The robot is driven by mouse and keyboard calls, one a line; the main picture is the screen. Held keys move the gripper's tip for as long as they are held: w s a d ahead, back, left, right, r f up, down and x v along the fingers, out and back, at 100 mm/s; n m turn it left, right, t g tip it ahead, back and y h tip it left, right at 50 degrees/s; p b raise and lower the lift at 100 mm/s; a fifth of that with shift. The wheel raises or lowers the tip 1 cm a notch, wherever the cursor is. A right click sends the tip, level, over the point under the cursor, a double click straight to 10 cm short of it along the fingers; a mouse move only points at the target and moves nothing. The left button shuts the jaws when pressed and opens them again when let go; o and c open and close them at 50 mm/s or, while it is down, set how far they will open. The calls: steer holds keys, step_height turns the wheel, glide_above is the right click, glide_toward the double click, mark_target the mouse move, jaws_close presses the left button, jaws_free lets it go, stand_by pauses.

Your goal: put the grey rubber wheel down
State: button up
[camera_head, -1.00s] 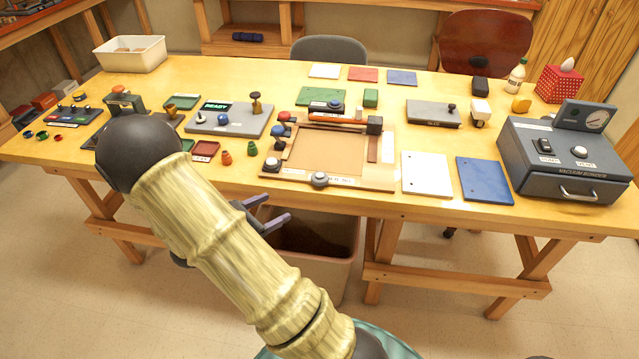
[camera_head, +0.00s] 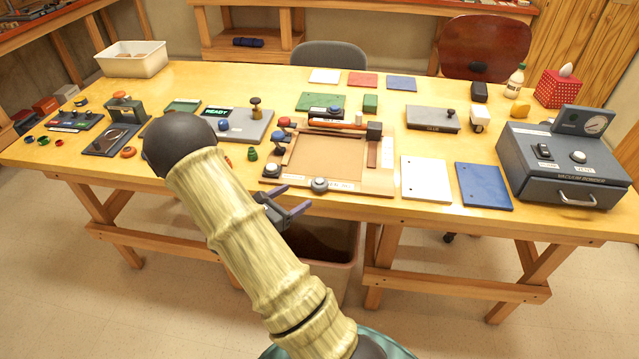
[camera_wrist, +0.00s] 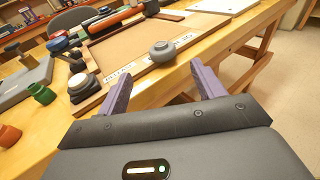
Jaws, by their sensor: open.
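The grey rubber wheel (camera_head: 319,185) appears to be the round grey piece resting on the front edge of the wooden frame board (camera_head: 347,186). In the wrist view the wheel (camera_wrist: 162,51) lies just beyond my fingertips, centred between them. My gripper (camera_head: 297,198) is open and empty, in front of the table's front edge, close to the wheel and apart from it. In the wrist view both purple fingers of my gripper (camera_wrist: 161,77) are spread with nothing between them. The wheel's underside is hidden.
A black-and-white button (camera_wrist: 79,85) and a green peg (camera_wrist: 41,93) are left of the fingers. A white panel (camera_head: 426,177), a blue panel (camera_head: 484,186) and the vacuum former (camera_head: 563,165) stand to the right. A bin (camera_head: 325,245) is under the table.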

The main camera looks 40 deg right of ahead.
mark_target(317, 184)
steer(key=shift+x, duration=1.95)
steer(key=shift+p+x, duration=0.6)
steer(key=shift+x, duration=2)
steer(key=shift+s+r, duration=0.15)
steer(key=shift+s, duration=0.05)
steer(key=c, duration=1.1)
steer(key=shift+c, duration=0.2)
steer(key=shift+r, duration=0.1)
